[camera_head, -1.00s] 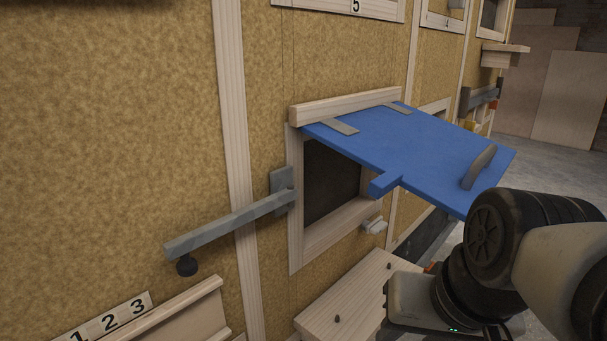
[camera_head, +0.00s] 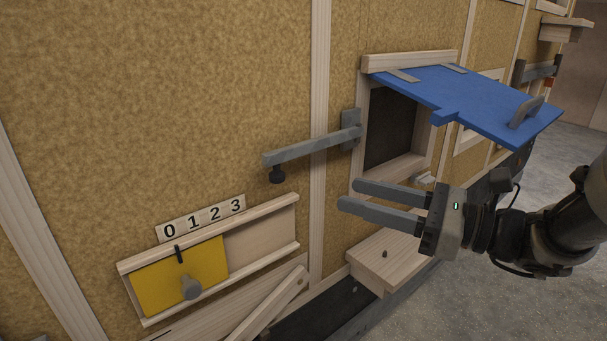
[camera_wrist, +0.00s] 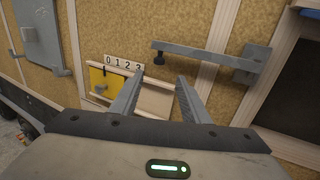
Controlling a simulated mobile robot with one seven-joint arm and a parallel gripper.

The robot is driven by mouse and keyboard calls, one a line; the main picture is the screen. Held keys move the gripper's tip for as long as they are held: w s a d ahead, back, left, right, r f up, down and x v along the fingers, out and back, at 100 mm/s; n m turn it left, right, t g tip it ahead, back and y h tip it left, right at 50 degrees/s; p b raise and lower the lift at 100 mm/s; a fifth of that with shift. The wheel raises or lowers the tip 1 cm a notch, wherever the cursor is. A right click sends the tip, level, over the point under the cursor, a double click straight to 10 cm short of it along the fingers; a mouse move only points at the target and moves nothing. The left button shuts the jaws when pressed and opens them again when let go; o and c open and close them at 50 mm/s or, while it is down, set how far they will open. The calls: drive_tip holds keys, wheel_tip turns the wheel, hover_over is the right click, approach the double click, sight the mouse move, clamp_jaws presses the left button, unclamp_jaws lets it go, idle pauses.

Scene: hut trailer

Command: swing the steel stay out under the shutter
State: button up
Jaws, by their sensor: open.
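The blue shutter (camera_head: 483,100) is hinged at its top edge and stands raised, sloping out from the wall over a dark framed opening (camera_head: 392,124). The steel stay (camera_head: 312,147) is a grey bar on a wall bracket left of the opening. It lies along the wall, pointing left, with a dark knob (camera_head: 277,174) under its free end. The stay also shows in the wrist view (camera_wrist: 205,54). My gripper (camera_head: 348,194) is open and empty, below and right of the stay's free end, apart from it. Its fingers point left.
A yellow sliding panel (camera_head: 170,278) with a knob sits in a wooden track below a 0 1 2 3 number strip (camera_head: 201,219). A wooden shelf (camera_head: 368,264) with a small peg juts out below the opening. The wall around the stay's free end is clear.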

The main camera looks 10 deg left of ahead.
drive_tip(key=p+x, duration=0.1)
drive_tip(key=x, duration=1.2)
drive_tip(key=shift+a+f, duration=0.1)
drive_tip(key=shift+a, duration=0.3)
drive_tip(key=shift+c, duration=0.3)
clamp_jaws()
